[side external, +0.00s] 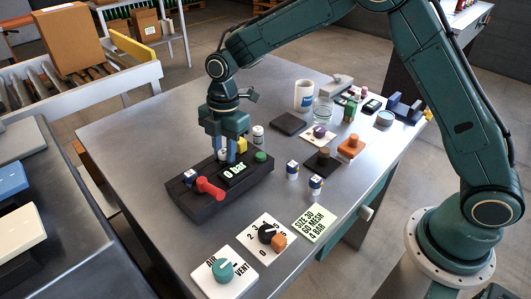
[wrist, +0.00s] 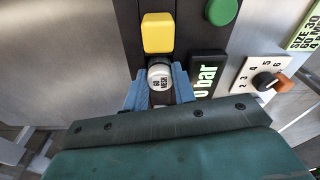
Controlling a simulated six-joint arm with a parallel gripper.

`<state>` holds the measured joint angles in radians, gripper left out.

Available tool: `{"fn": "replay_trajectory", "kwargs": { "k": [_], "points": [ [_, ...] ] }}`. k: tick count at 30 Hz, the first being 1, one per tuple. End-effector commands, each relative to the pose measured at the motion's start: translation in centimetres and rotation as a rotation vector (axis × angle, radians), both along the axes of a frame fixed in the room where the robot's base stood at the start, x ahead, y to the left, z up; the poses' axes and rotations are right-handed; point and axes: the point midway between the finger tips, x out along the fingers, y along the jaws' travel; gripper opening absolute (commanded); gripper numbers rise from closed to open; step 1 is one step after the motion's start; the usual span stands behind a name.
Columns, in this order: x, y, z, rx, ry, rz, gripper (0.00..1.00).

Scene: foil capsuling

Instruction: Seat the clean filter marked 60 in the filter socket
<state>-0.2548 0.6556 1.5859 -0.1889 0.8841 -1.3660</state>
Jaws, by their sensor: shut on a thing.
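My gripper (wrist: 159,88) is shut on a white filter (wrist: 158,76) whose top reads "60 MESH", seen in the wrist view between the blue fingers. In the side view my gripper (side external: 231,157) points down at the black machine (side external: 190,207), behind its "0 bar" display (side external: 236,170). The filter sits low over the machine, in line with a yellow block (wrist: 158,33). The fingers and the display hide the socket and the filter's lower end. I cannot tell whether the filter is inside the socket.
The machine has a red lever (side external: 209,188) and a green button (side external: 261,156). Blue-and-white filters (side external: 292,169) stand to its right. Dial plates (side external: 225,272) and a card reading "SIZE 30, 60 MESH, 4 BAR" (side external: 314,222) lie in front. A mug (side external: 303,95) and glass stand behind.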

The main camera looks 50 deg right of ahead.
Motion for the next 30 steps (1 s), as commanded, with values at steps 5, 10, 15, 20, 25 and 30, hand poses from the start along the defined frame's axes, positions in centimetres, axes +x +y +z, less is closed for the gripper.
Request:
{"fn": "replay_trajectory", "kwargs": {
  "k": [5,10,15,20,25,30],
  "points": [
    [0.0,0.0,-0.1,0.000,0.000,0.000,0.04],
    [0.0,0.0,-0.5,0.000,0.000,-0.001,0.04],
    [0.0,0.0,-1.0,0.000,0.001,-0.001,0.04],
    [-0.1,0.0,-1.5,-0.002,0.003,-0.002,0.04],
    [-0.1,-0.1,-1.6,-0.002,0.005,-0.002,0.32],
    [-0.2,-0.1,-1.6,-0.003,0.007,-0.002,0.35]
  ]
}}
